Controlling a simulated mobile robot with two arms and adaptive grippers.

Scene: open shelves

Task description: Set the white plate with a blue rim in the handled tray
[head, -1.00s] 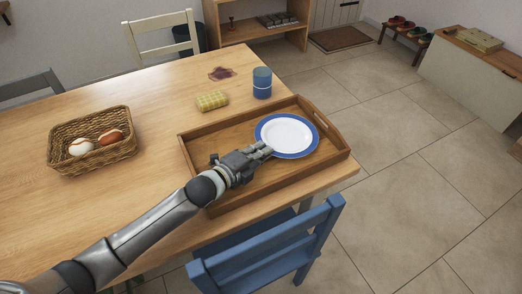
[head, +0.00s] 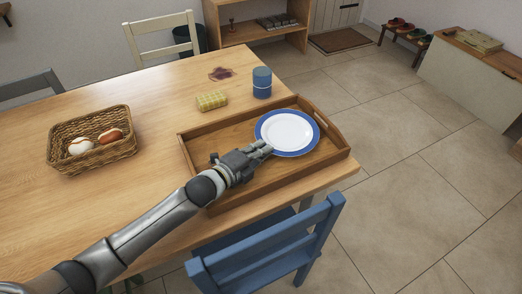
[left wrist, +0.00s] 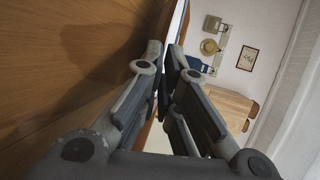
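The white plate with a blue rim (head: 289,131) is in the right part of the handled tray (head: 222,128), as seen in the head view. I cannot tell whether its underside touches the tray floor. The wooden tray sits at the table's near right corner. My left gripper (head: 266,148) is shut on the plate's near left rim, and its fingers hide a little of that rim. In the left wrist view the fingers (left wrist: 167,78) are close together, with a thin edge-on strip of the plate (left wrist: 181,22) beyond them. My right gripper is in neither view.
A blue cup (head: 262,84) and a yellow checked sponge-like block (head: 212,101) stand just behind the tray. A blue chair (head: 270,255) stands before the table.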

